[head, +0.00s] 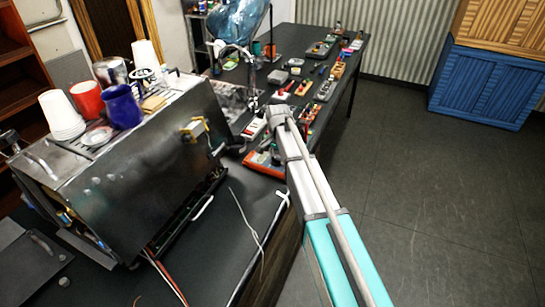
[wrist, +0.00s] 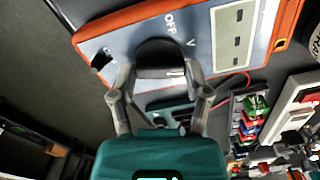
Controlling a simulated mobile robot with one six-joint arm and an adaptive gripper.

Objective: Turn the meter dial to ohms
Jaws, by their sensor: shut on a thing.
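The meter (wrist: 110,35) has an orange case and a grey-blue face, and lies across the top of the wrist view. Its face shows the printed words OFF and V and a pale display (wrist: 237,38). The round black dial (wrist: 158,52) sits on the face near the OFF and V marks. My gripper (wrist: 160,72) has one finger on each side of the dial and is shut on it. The dial's pointer direction is hard to tell, and no ohms mark is readable. In the head view the meter's orange edge (head: 255,160) shows beside my arm, which hides the gripper.
The brewer (head: 130,160) stands open-sided on the left, with cups on top. Loose wires (head: 248,220) lie on the bench in front. Bins of small coloured parts (wrist: 250,115) sit right of the meter in the wrist view.

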